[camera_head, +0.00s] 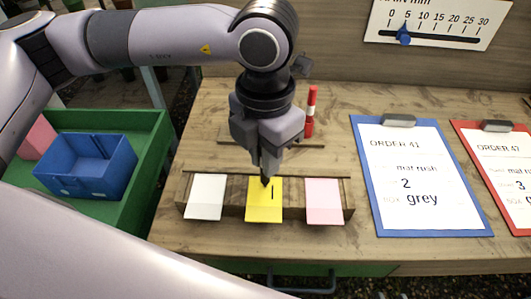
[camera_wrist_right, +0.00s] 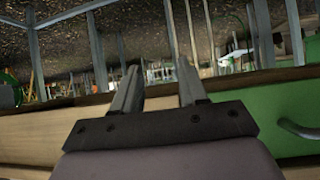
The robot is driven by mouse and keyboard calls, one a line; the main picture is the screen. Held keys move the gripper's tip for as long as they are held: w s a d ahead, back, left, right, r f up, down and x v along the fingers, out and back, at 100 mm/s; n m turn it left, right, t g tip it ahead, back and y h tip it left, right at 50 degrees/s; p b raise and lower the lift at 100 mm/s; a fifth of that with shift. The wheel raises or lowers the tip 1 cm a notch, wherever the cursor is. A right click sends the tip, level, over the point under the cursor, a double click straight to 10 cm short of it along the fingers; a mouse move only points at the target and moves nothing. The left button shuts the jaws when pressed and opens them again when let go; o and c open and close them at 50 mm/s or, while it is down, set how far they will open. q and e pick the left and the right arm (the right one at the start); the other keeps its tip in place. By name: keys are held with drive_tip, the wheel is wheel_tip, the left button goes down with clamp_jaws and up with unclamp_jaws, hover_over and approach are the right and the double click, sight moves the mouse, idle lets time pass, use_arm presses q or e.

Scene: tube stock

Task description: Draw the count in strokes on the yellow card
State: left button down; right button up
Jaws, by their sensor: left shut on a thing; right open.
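The yellow card (camera_head: 258,212) leans on a wooden rack between a white card (camera_head: 206,198) and a pink card (camera_head: 324,202). One short dark upright stroke (camera_head: 272,192) is on the yellow card's upper right. My left gripper (camera_head: 266,165) is above the yellow card, shut on a dark pen (camera_head: 265,181). The pen's tip is at the card's upper part, just left of the stroke; I cannot tell whether it touches. Most of the pen is hidden by the gripper. My right gripper (camera_wrist_right: 157,80) is open and empty in the right wrist view.
A red and white marker (camera_head: 311,103) stands behind the gripper. A blue clipboard (camera_head: 366,181) reads ORDER, mat rush, 2, grey; a red clipboard (camera_head: 466,145) is beside it. A blue box (camera_head: 90,185) sits in a green tray (camera_head: 130,125). A scale sign (camera_head: 436,24) hangs behind.

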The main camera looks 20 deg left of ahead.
use_arm(q)
drive_tip(key=shift+s+d+b, duration=0.15)
drive_tip(key=shift+s+b, duration=0.2)
drive_tip(key=shift+s, duration=0.25)
drive_tip(key=shift+b, duration=0.45)
idle(0.4)
drive_tip(key=shift+s+d+b, duration=0.15)
drive_tip(key=shift+s+b, duration=0.2)
drive_tip(key=shift+s, duration=0.2)
idle(0.4)
drive_tip(key=shift+b, duration=0.4)
drive_tip(key=shift+r, duration=0.15)
idle(0.5)
wheel_tip(320, 180, up, 3)
drive_tip(key=shift+f+p, duration=0.1)
drive_tip(key=shift+p, duration=0.4)
drive_tip(key=shift+w, duration=0.15)
